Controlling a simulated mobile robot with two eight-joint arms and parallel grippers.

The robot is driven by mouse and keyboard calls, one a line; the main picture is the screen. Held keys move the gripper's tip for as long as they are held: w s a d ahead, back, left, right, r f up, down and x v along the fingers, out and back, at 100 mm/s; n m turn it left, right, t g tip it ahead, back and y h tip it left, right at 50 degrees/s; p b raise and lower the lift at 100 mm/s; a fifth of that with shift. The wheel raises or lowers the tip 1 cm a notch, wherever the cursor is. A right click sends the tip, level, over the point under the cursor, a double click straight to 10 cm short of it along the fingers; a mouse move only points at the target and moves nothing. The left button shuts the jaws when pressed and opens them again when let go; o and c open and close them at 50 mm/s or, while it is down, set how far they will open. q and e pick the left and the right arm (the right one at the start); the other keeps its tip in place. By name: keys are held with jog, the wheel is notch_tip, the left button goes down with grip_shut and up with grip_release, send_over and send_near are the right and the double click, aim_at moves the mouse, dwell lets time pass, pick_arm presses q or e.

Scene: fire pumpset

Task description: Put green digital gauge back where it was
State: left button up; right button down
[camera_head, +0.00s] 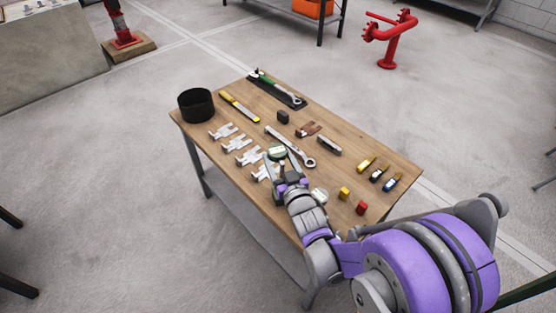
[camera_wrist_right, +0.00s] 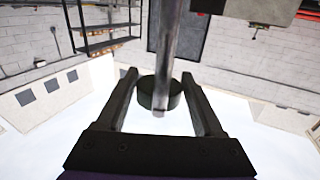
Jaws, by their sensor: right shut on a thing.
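The green digital gauge (camera_head: 276,152) is at the tip of my right gripper (camera_head: 280,160), over the middle of the wooden table (camera_head: 355,140) in the head view. Its round pale face is turned up. In the wrist view the gauge (camera_wrist_right: 174,93) is a dark round body between the two fingers of my right gripper (camera_wrist_right: 163,92), with a grey stem across it. The fingers are shut on it. How high it is above the table top is hard to tell. My left gripper is out of view.
A black bin (camera_head: 196,105) stands at the table's far left corner. Silver fittings (camera_head: 234,144) lie in a row to the gripper's left. A wrench (camera_head: 290,146) lies just behind the gauge. Yellow (camera_head: 344,193) and red (camera_head: 361,208) blocks lie to the right. A red pipe stand (camera_head: 391,38) is on the floor beyond.

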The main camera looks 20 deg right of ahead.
jog(key=shift+f, duration=0.15)
grip_release()
jog(key=shift+s+r, duration=0.2)
jog(key=shift+s, duration=0.05)
jog(key=s+a+f+g, duration=0.1)
jog(key=s+g, duration=0.3)
jog(key=s, duration=0.5)
jog(key=s+a+f+g, duration=0.2)
jog(key=s+f+g, duration=0.2)
jog(key=s, duration=0.5)
jog(key=s+a+f+g+y, duration=0.1)
jog(key=s+f+g, duration=0.1)
jog(key=s+g, duration=0.3)
jog(key=shift+s+a+f+n, duration=0.1)
jog(key=shift+s+a+n, duration=0.1)
jog(key=shift+s, duration=0.95)
jog(key=shift+s+a+f+n, duration=0.1)
jog(key=shift+s+a, duration=0.1)
jog(key=shift+s, duration=0.95)
